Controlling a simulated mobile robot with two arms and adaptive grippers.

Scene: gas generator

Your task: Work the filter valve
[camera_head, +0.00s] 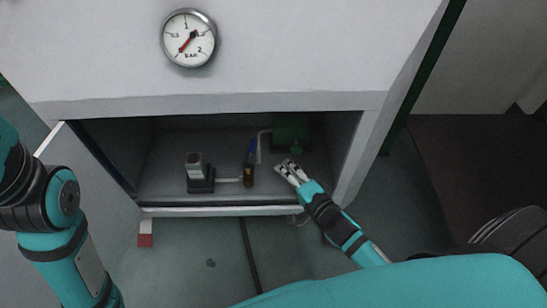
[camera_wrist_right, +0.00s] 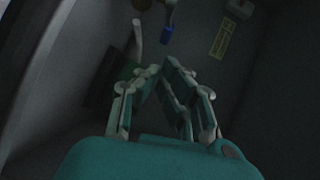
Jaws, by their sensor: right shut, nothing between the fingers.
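The filter valve, a small brass-coloured body (camera_head: 249,176) with a blue handle (camera_head: 252,151), stands inside the open cabinet compartment. In the right wrist view the blue handle (camera_wrist_right: 167,35) shows at the top, beyond the fingertips. My right gripper (camera_head: 288,171) reaches into the right part of the compartment, to the right of the valve and apart from it. Its fingers meet at the tips (camera_wrist_right: 163,72) with nothing between them. My left arm shows at the left edge of the head view, but its gripper is out of frame.
A grey-topped device on a dark base (camera_head: 199,176) stands left of the valve, joined by a pale pipe (camera_head: 229,180). A dark green block (camera_head: 290,132) sits at the back right. The compartment's front edge (camera_head: 220,211) and side wall bound the opening. A pressure gauge (camera_head: 189,38) is above.

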